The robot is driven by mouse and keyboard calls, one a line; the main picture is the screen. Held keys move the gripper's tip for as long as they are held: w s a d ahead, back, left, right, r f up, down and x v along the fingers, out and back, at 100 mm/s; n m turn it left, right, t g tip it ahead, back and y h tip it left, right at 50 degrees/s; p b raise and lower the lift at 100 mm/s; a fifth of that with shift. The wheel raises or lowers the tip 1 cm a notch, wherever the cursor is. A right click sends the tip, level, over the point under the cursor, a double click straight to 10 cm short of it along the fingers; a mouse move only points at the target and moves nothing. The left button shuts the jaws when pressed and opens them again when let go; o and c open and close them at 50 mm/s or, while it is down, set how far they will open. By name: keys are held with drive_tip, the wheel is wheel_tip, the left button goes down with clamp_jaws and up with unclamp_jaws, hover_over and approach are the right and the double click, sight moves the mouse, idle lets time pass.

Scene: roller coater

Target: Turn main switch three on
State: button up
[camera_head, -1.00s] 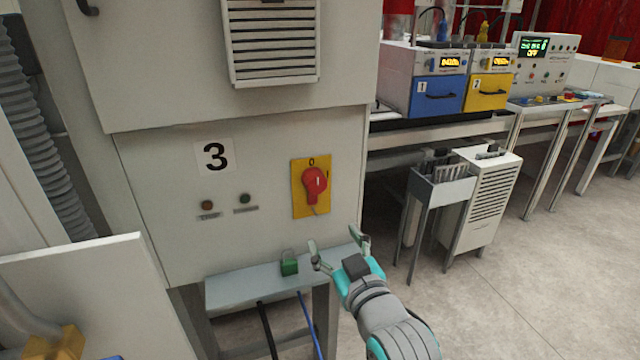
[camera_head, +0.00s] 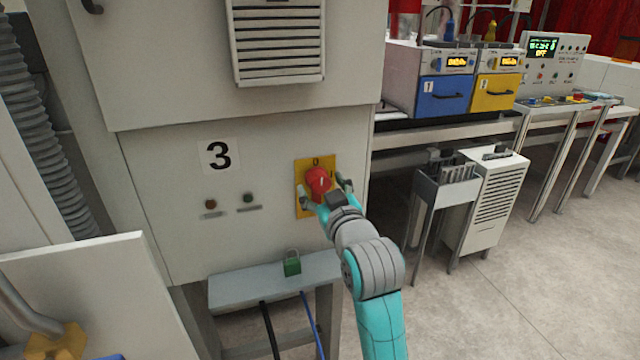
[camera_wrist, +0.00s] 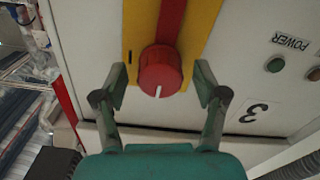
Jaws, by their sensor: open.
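Main switch three is a red rotary knob (camera_head: 318,181) on a yellow plate (camera_head: 302,206), on the grey cabinet front beside the number 3 label (camera_head: 219,156). In the head view my gripper (camera_head: 325,193) is at the knob and hides its lower part. In the wrist view the knob (camera_wrist: 160,70) with its white mark lies between the two open fingers of my gripper (camera_wrist: 160,85). Gaps show on both sides, so the fingers do not appear to grip it. The mark points down in the wrist view.
A grey shelf (camera_head: 235,288) with a green padlock (camera_head: 292,264) stands below the switch. Two small indicator lights (camera_head: 210,204) are left of the plate. A white slatted cabinet (camera_head: 490,205) stands at the right. Open floor lies at the lower right.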

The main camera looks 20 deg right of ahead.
drive_tip(key=shift+w, duration=0.8)
drive_tip(key=shift+c, duration=0.3)
drive_tip(key=c, duration=1.1)
